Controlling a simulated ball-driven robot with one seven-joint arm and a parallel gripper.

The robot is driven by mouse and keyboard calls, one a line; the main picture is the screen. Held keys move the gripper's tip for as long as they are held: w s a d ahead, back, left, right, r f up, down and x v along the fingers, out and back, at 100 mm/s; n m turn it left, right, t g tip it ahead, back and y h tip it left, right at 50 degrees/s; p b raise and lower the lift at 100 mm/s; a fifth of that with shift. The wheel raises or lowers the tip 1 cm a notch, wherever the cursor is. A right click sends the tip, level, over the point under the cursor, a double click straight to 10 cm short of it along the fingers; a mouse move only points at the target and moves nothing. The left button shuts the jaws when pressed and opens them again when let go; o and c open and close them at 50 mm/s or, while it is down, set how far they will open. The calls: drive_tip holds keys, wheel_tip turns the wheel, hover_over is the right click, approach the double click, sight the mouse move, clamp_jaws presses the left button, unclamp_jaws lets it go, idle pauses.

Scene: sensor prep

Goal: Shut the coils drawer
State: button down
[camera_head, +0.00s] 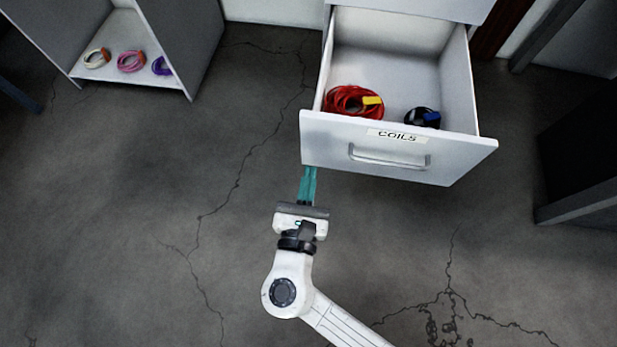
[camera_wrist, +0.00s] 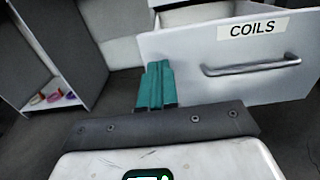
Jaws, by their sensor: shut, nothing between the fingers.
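The coils drawer (camera_head: 330,139) is pulled far out of its white cabinet, and its front carries a "COILS" label and a metal bar handle (camera_head: 388,158). A red coil (camera_head: 349,101) with a yellow tag and a dark coil (camera_head: 417,118) with a blue tag lie inside. My gripper (camera_head: 308,178), with teal fingers, is shut and empty at the lower left edge of the drawer front. In the wrist view the fingers (camera_wrist: 157,86) overlap the left end of the drawer front (camera_wrist: 190,55), left of the handle (camera_wrist: 252,66). I cannot tell whether they touch it.
An open grey shelf unit (camera_head: 130,80) with several small coils stands at the left. A dark piece of furniture (camera_head: 585,150) stands at the right. The cracked grey floor (camera_head: 120,230) is clear in front of and left of the drawer.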

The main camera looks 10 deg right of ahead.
sight(320, 122)
drive_tip(key=b+x, duration=0.2)
drive_tip(key=x, duration=0.8)
drive_tip(key=shift+w+d+b, duration=0.15)
drive_tip(key=shift+w+b, duration=0.1)
drive_tip(key=shift+b, duration=0.15)
drive_tip(key=shift+w, duration=0.1)
